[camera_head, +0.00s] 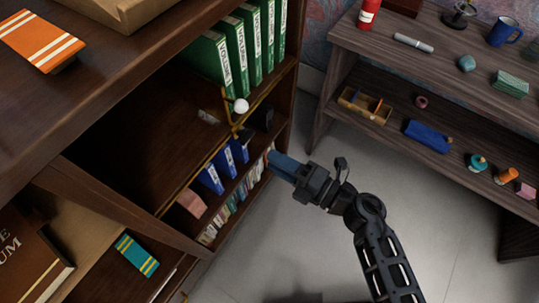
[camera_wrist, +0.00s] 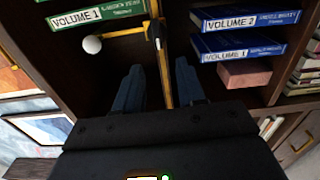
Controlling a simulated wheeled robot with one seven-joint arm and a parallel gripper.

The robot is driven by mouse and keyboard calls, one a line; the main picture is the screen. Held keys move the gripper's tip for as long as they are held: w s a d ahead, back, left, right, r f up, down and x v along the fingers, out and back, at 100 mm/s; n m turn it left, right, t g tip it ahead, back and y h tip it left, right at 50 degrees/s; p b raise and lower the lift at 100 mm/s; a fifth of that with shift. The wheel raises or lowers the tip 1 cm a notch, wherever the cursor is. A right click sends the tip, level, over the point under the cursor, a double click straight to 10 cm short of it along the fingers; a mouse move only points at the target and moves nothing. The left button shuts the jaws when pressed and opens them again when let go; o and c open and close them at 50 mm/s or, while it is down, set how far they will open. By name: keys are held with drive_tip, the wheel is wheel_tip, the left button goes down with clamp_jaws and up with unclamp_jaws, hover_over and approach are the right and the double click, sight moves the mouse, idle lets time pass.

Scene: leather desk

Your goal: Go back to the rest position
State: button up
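My gripper (camera_head: 274,160) is in front of the open bookcase, level with its lower shelves, on the end of my arm reaching in from the lower right. In the wrist view its two blue fingers (camera_wrist: 158,85) stand apart with nothing between them, so it is open and empty. Beyond the fingers is a thin brass-coloured upright (camera_wrist: 163,60) of the bookcase. I cannot tell whether the fingers touch anything.
The bookcase holds green volumes (camera_head: 239,55), blue volumes (camera_head: 211,178), a pink block (camera_head: 191,203) and a white ball (camera_head: 241,105). A grey-brown shelf unit (camera_head: 409,67) with small items stands at the right. Pale floor (camera_head: 310,235) between them is clear.

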drive_tip(key=shift+d, duration=0.1)
idle(0.5)
drive_tip(key=s+d+r+m+t+h, duration=0.1)
drive_tip(key=s+d+r+m+h, duration=0.3)
drive_tip(key=s+m, duration=0.5)
drive_tip(key=s+d+r+m+t+h, duration=0.1)
drive_tip(key=s+d+r+m+h, duration=0.4)
drive_tip(key=s+m, duration=0.5)
drive_tip(key=s+d+r+m+t+h, duration=0.1)
drive_tip(key=s+d+r+m+h, duration=0.4)
drive_tip(key=s+d+r+m, duration=0.2)
drive_tip(key=s+m, duration=0.2)
drive_tip(key=s, duration=0.2)
drive_tip(key=shift+s+d+r+m+t, duration=0.3)
drive_tip(key=shift+d+r+m+t, duration=0.05)
drive_tip(key=shift+r+m+t, duration=0.05)
